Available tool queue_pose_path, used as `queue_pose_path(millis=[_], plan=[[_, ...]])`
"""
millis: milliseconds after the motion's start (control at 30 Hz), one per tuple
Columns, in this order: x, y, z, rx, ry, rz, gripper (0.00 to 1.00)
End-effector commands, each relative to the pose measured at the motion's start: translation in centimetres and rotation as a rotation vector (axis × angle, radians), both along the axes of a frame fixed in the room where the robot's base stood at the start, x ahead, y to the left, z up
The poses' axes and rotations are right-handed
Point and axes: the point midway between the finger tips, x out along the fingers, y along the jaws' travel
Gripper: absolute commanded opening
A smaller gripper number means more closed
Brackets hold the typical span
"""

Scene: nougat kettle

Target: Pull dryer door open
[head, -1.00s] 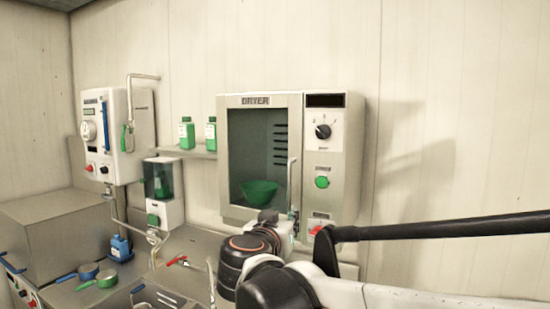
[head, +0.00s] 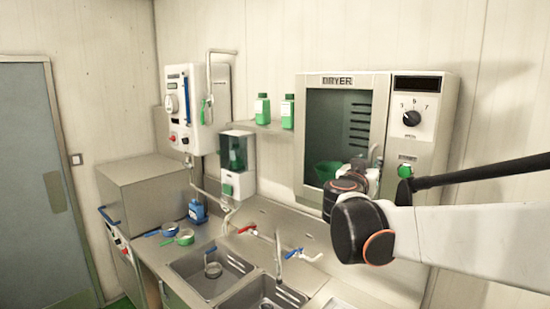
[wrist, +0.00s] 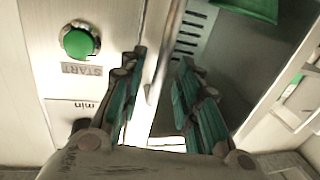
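The dryer (head: 375,83) is a steel box on the wall side with a dark-windowed door (head: 300,140). The door looks shut, though the arm hides its lower right part. Its upright metal handle (head: 374,152) is on the door's right edge. My gripper (head: 366,163) is at this handle in the head view. In the wrist view, my gripper (wrist: 163,62) has its two teal fingers apart, one on each side of the handle (wrist: 165,55). I see no clear contact with the bar. A green bowl (head: 327,173) sits behind the window; it also shows in the wrist view (wrist: 248,8).
The green START button (wrist: 80,40) is close beside the left finger. Below the dryer is a counter with sinks (head: 212,275) and taps (head: 287,252). Green bottles (head: 262,108) stand on a shelf left of the dryer. A grey room door (head: 35,180) is far left.

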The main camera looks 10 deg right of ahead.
Motion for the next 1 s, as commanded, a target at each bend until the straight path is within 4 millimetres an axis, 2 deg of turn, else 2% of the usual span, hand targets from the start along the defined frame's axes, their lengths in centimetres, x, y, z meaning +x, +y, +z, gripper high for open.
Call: queue_pose_path(millis=[200, 533, 567, 667, 700, 1000], plan=[[1.6, -1.3, 0.0, 0.000, 0.000, -0.001, 0.31], [1.8, -1.5, 0.0, 0.000, 0.000, 0.001, 0.31], [1.8, -1.5, 0.0, 0.000, 0.000, 0.001, 0.26], [1.8, -1.5, 0.0, 0.000, 0.000, 0.001, 0.03], [1.8, -1.5, 0.0, 0.000, 0.000, 0.001, 0.00], [1.7, -1.3, 0.0, 0.000, 0.000, -0.006, 0.00]])
